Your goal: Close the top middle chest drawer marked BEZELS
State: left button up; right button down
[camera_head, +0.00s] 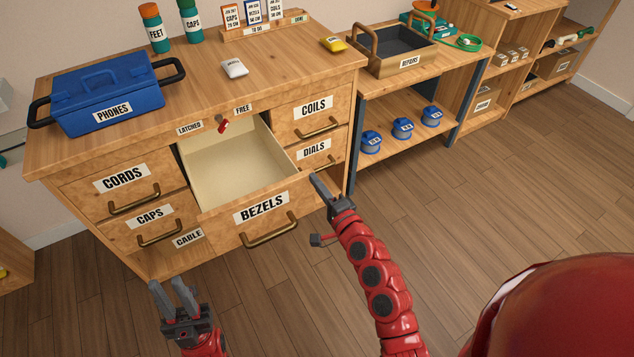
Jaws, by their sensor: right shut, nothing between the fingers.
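The top middle drawer marked BEZELS (262,208) is pulled well out of the wooden chest (110,225), and its cream inside looks empty. Its front has a bronze handle (270,232). My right gripper (316,180) is shut and empty, with its tips at or just beside the right end of the drawer front; I cannot tell whether they touch. My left gripper (166,284) is open and empty, low in front of the chest's left side. A red catch (222,126) sits above the drawer between the labels LATCHED and FREE, nearer FREE.
Drawers marked CORDS (122,180), CAPS (150,217), COILS (313,110) and DIALS (314,150) look shut. A blue PHONES box (112,95), bottles and cards stand on the chest top. A shelf unit (400,125) stands right. The floor in front is clear.

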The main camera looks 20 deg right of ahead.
jog(key=shift+w, duration=0.1)
jog(key=b+x, duration=0.3)
jog(key=x, duration=1)
jog(key=shift+w+a+f+b, duration=0.15)
jog(key=shift+f+b, duration=0.05)
jog(key=shift+b, duration=0.1)
jog(key=b+x, duration=0.6)
jog(key=x, duration=0.5)
jog(key=shift+w+r, duration=0.15)
jog(key=shift+w, duration=0.05)
jog(key=shift+s, duration=0.1)
